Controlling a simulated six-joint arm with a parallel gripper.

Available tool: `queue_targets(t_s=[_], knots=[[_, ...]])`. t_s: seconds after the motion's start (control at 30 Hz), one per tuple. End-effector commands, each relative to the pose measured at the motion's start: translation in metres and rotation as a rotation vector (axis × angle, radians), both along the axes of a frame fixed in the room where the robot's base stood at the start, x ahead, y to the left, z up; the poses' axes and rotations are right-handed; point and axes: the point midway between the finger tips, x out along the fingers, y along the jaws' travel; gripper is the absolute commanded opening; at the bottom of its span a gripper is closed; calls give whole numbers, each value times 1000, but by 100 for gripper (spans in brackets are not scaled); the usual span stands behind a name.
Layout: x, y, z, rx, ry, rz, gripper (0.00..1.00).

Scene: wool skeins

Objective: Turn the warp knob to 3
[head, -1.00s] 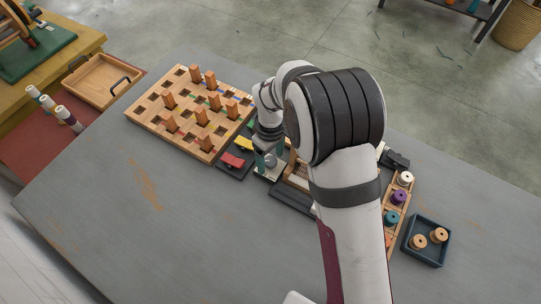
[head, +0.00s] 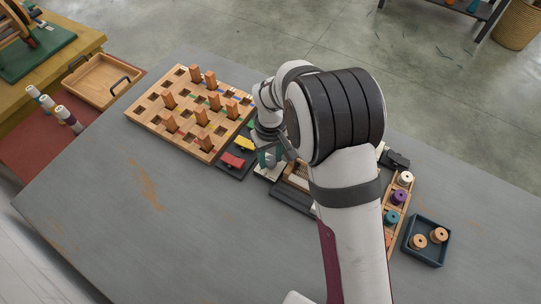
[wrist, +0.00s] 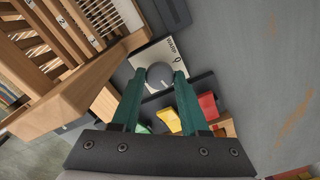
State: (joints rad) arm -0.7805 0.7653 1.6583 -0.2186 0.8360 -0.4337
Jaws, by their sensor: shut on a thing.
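The warp knob (wrist: 160,75) is a round grey knob on a white plate (wrist: 147,54) in the wrist view. Dark lettering and a 0-like mark are printed on the plate, turned in the picture. A short pale line shows on the knob's near side; I cannot clearly read which number it points to. My gripper (wrist: 159,77) has green fingers on either side of the knob and is shut on it. In the head view my gripper (head: 270,156) is low over the plate, and it hides the knob.
Red (wrist: 208,106) and yellow (wrist: 168,121) levers stand close to the knob, with a green piece beside them. A wooden frame with slats (wrist: 75,70) is at the left in the wrist view. A pegboard (head: 190,110) and a spool rack (head: 396,210) flank the arm.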

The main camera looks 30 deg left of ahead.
Motion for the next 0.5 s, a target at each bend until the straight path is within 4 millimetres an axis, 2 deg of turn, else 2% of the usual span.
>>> queue_targets(t_s=[0.3, 0.33, 0.47, 0.5], knots=[[0, 0, 0, 1, -1, -39, 0], [0, 0, 0, 1, -1, -39, 48], [0, 0, 0, 1, -1, -38, 71], [0, 0, 0, 1, -1, -38, 74]])
